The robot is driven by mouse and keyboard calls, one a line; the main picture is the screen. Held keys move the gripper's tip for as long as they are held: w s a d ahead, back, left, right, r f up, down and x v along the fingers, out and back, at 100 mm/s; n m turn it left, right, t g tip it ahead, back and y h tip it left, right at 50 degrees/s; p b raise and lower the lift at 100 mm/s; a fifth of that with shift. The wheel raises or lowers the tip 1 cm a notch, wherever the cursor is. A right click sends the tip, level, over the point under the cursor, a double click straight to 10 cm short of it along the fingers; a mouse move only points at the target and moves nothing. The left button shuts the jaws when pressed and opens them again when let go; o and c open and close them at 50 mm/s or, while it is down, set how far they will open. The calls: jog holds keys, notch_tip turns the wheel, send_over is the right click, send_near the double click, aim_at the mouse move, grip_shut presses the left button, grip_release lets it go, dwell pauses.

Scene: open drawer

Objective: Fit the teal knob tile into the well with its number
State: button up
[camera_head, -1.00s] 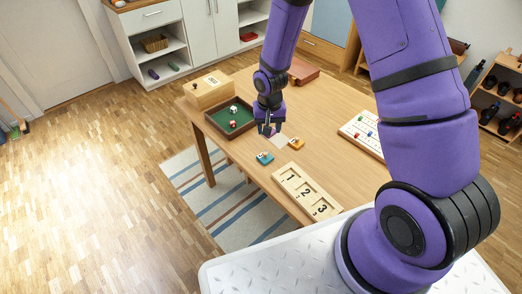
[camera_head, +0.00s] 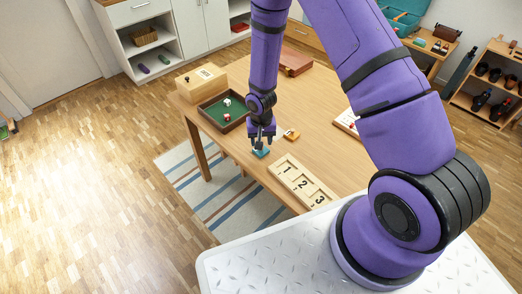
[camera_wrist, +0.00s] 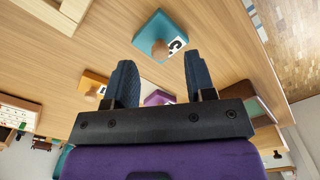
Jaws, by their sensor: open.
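The teal knob tile (camera_head: 260,153) lies on the table near its front left edge. In the wrist view the teal tile (camera_wrist: 174,28) shows a round wooden knob and a partly hidden dark number that I cannot read surely. My gripper (camera_head: 260,145) is over the tile, pointing down. In the wrist view my gripper (camera_wrist: 161,65) is open and empty, with the tile ahead of and between its fingertips. The wooden board (camera_head: 302,183) has wells marked 1, 2 and 3, and lies right of the tile.
An orange knob tile (camera_head: 292,135) lies behind the teal one. A purple tile (camera_wrist: 157,98) shows between the fingers in the wrist view. A green-lined tray (camera_head: 222,112) with dice and a wooden box (camera_head: 201,82) stand at the left. The table's middle is mostly clear.

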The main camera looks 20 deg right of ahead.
aim_at(265, 151)
jog(key=shift+f, duration=1.65)
jog(key=shift+c, duration=0.5)
grip_shut()
jog(key=shift+r, duration=0.1)
